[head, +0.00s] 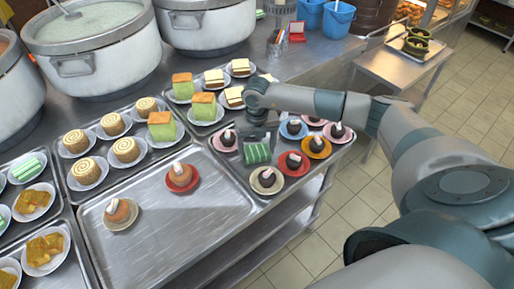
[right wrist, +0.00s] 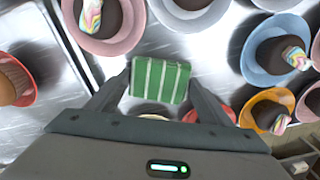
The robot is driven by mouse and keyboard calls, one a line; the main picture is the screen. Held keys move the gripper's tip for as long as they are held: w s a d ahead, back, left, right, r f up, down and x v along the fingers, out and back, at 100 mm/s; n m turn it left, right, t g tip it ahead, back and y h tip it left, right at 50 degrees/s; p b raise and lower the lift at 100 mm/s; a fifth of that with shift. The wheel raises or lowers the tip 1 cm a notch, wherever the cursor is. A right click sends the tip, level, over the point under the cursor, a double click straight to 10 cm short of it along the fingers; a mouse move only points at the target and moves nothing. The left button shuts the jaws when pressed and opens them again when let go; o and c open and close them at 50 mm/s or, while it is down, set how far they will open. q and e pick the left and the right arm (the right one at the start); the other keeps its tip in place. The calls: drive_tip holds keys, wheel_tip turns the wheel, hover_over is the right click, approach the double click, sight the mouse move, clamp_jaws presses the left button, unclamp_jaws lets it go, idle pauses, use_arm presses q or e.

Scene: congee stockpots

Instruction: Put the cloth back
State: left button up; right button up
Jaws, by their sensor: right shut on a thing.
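The cloth (head: 257,154) is a small green folded piece with white stripes. My right gripper (head: 259,140) is shut on it and points down over the right-hand tray of dark desserts. In the right wrist view the cloth (right wrist: 160,82) sits between the two fingers, with plates around and below it. I cannot tell whether its underside touches the tray. A similar green striped piece (head: 28,168) lies on a plate at the far left. My left gripper is not in view.
Plates with dark desserts (head: 293,163) crowd around the gripper. The tray at the front middle (head: 170,240) is mostly bare, with two plated desserts. Large stockpots (head: 93,45) stand behind.

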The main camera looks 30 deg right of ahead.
sight(257, 150)
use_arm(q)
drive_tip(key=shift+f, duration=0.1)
use_arm(e)
drive_tip(key=shift+f, duration=0.15)
drive_tip(key=o, duration=1)
drive_tip(key=shift+r, duration=0.2)
drive_tip(key=shift+w+r+b, duration=0.1)
drive_tip(key=shift+r+b, duration=0.25)
drive_tip(key=shift+r, duration=0.2)
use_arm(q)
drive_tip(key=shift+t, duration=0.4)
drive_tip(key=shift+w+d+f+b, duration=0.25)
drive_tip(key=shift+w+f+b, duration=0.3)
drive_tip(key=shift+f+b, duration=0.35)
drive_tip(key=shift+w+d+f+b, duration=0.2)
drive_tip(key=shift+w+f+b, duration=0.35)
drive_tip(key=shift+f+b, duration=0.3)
use_arm(e)
wheel_tip(257, 150, up, 11)
